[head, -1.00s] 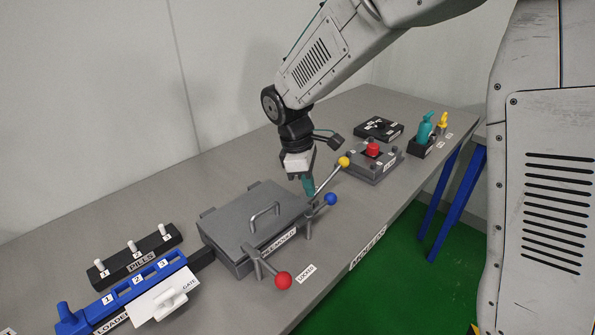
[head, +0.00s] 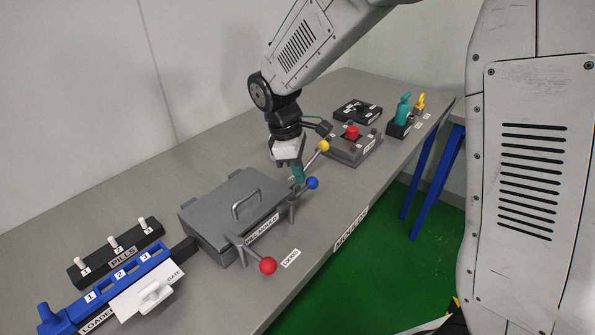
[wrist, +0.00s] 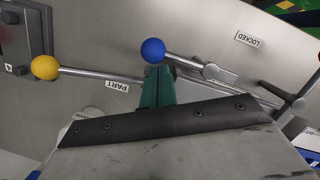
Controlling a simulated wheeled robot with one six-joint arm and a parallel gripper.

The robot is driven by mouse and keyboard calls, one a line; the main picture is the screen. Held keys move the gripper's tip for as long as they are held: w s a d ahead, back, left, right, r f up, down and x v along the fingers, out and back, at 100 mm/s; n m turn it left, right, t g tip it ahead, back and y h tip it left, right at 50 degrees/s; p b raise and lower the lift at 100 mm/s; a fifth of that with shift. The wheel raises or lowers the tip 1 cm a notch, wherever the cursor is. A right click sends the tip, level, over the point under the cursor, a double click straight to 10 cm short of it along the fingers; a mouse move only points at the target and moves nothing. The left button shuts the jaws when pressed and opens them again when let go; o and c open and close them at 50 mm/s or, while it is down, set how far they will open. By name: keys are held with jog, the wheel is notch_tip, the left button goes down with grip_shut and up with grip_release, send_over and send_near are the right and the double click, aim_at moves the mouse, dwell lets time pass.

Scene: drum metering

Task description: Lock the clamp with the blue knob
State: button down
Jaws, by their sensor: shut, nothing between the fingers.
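The clamp with the blue knob (head: 312,183) stands at the right front corner of the grey mould box (head: 190,215). In the wrist view the blue knob (wrist: 153,50) sits on a short metal lever just beyond my fingertips. My gripper (head: 298,178) points down beside this clamp, its teal fingers shut and empty. In the wrist view my gripper (wrist: 157,85) is close to the blue knob; I cannot tell whether they touch. A "LOCKED" label (wrist: 252,40) lies on the table in the wrist view.
A yellow-knobbed lever (head: 323,146) rises close behind my gripper. A red-knobbed lever (head: 268,266) is at the box's front left. The pill loader (head: 120,285) is at the left. A red-button box (head: 352,138) stands farther back. The table front edge is near.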

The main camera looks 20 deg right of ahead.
jog(key=shift+s+d+m, duration=0.1)
jog(key=shift+d+m, duration=0.1)
jog(key=shift+m, duration=0.1)
jog(key=m, duration=0.1)
jog(key=s+d+m, duration=0.1)
jog(key=m, duration=0.1)
jog(key=shift+s+d+g+y, duration=0.1)
jog(key=shift+d+g+y, duration=0.05)
jog(key=shift+g+y, duration=0.2)
jog(key=s+m+y, duration=0.2)
jog(key=s+m, duration=0.5)
jog(key=m, duration=0.5)
jog(key=shift+d+m+g, duration=0.25)
jog(key=shift+m+g, duration=0.05)
jog(key=shift+g, duration=0.05)
jog(key=shift+y, duration=0.25)
jog(key=w+d+r, duration=0.2)
jog(key=w+r, duration=0.3)
jog(key=r, duration=0.5)
jog(key=shift+w+r, duration=0.25)
jog(key=shift+w, duration=0.15)
